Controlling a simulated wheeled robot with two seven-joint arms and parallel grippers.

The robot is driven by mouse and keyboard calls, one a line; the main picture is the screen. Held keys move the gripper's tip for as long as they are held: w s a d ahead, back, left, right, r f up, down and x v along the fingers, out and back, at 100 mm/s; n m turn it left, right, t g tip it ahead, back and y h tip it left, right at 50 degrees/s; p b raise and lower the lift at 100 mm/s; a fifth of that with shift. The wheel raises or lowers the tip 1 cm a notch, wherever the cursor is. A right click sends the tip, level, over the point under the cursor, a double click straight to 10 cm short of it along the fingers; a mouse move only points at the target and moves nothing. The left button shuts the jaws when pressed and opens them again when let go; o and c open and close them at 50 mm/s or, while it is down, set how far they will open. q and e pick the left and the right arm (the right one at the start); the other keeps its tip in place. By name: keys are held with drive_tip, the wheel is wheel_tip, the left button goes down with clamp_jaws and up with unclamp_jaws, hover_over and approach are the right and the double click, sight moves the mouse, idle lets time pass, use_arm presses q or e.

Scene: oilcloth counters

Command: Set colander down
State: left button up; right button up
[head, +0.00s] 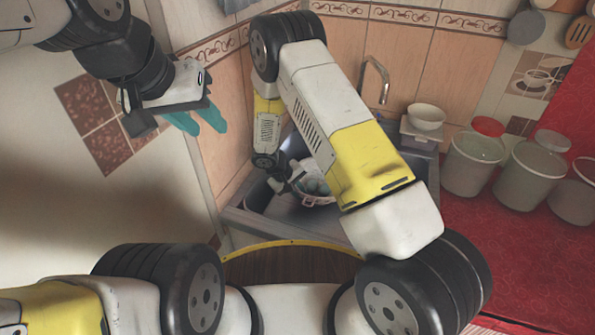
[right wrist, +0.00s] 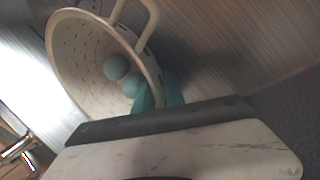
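The white colander (head: 310,200) is inside the sink (head: 280,212) in the head view, partly hidden behind my right arm. The right wrist view shows its bowl (right wrist: 85,62), with perforations, a loop handle and round pale teal items (right wrist: 117,67) inside. My right gripper (right wrist: 160,92) has one teal finger inside the rim and one outside, closed on the wall. In the head view it shows small at the colander's left side (head: 290,180). Whether the colander touches the sink floor I cannot tell. My left gripper (head: 197,120) is empty, its teal fingers apart, away at the upper left.
A faucet (head: 376,80) rises behind the sink. A white bowl (head: 426,116) sits on a scale-like stand right of it. Several lidded containers (head: 528,172) stand on the red counter (head: 480,230). A tiled wall lies close behind and left of the sink.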

drive_tip(key=shift+o, duration=0.9)
